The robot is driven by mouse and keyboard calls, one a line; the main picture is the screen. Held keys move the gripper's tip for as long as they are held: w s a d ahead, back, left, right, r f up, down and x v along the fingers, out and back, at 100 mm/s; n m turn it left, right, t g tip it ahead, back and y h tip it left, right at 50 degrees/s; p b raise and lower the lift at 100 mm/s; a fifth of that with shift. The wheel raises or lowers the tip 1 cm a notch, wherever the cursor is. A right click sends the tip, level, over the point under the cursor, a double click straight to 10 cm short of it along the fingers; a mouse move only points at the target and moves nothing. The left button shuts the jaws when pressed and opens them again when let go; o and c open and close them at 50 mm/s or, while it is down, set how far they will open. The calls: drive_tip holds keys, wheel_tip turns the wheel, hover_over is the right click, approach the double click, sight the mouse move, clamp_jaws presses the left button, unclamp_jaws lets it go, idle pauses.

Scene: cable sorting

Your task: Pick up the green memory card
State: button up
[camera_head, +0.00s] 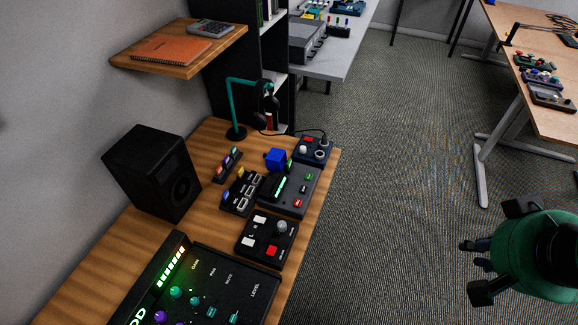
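No green memory card can be made out for certain. A small dark rack (226,165) on the wooden desk (190,213) holds several small coloured pieces, too small to identify. A small green piece (289,164) shows beside a blue cube (275,159), partly hidden; I cannot tell what it is. My gripper (472,268) is at the right, over the carpet and well away from the desk. Its dark parts point left, and whether its fingers are open or shut is unclear. Nothing is visibly held.
A black speaker (153,172), headphones on a teal stand (237,108), and several control boxes, including one with a grey knob (267,239), crowd the desk. A wooden shelf (180,47) overhangs the back. Carpet (390,180) is clear between desk and gripper.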

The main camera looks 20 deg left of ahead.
drive_tip(key=w+a+r+n+g+p, duration=0.1)
drive_tip(key=w+a+r+n+p, duration=0.15)
drive_tip(key=w+a+n, duration=0.4)
drive_tip(key=w+a+r+n+g+p, duration=0.1)
drive_tip(key=w+a+n+p, duration=0.2)
drive_tip(key=w, duration=0.6)
drive_tip(key=w+a+r+n+p, duration=0.2)
drive_tip(key=w+a+n, duration=0.3)
drive_tip(key=w, duration=0.3)
drive_tip(key=n+g+p, duration=0.4)
drive_tip(key=n+p, duration=0.7)
drive_tip(key=n, duration=1.1)
hover_over(289, 165)
drive_tip(key=w+a, duration=0.1)
wheel_tip(289, 165, down, 28)
drive_tip(key=shift+w+r+m, duration=0.1)
drive_tip(key=shift+w+m, duration=0.05)
drive_tip(key=shift+m, duration=0.1)
wheel_tip(289, 165, down, 9)
drive_tip(key=shift+r+b, duration=0.2)
drive_tip(key=shift+b, duration=0.1)
